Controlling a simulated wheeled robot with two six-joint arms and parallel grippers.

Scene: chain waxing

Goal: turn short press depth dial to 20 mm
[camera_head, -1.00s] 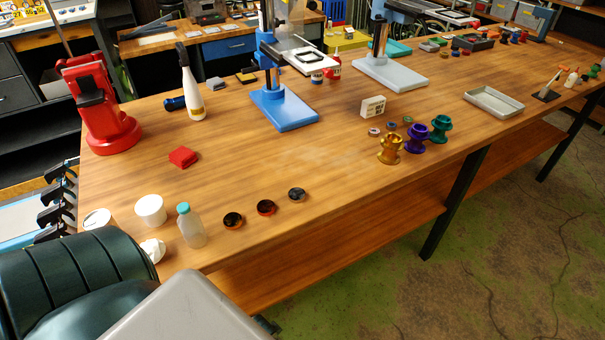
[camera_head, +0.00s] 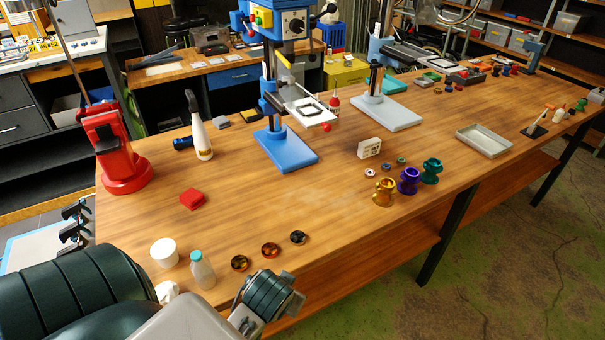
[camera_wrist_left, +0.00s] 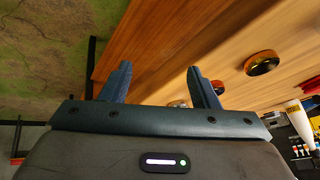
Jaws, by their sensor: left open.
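A blue press (camera_head: 286,150) stands on the bench. Its head carries a round black dial (camera_head: 292,23) and a yellow plate with buttons (camera_head: 261,17). The dial's markings are too small to read. A second press with a pale grey base (camera_head: 388,113) stands behind it to the right; its head is partly cut off at the top. Which one is the short press I cannot tell. My left gripper (camera_wrist_left: 157,67) is open and empty near the bench's front edge in the left wrist view, well away from both presses. My right gripper is not in view.
A red machine (camera_head: 118,155) stands at the left. A bottle (camera_head: 202,270), a white tub (camera_head: 164,252) and three small round tins (camera_head: 270,250) sit near the front edge. Coloured spools (camera_head: 408,181) and a grey tray (camera_head: 484,141) lie to the right.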

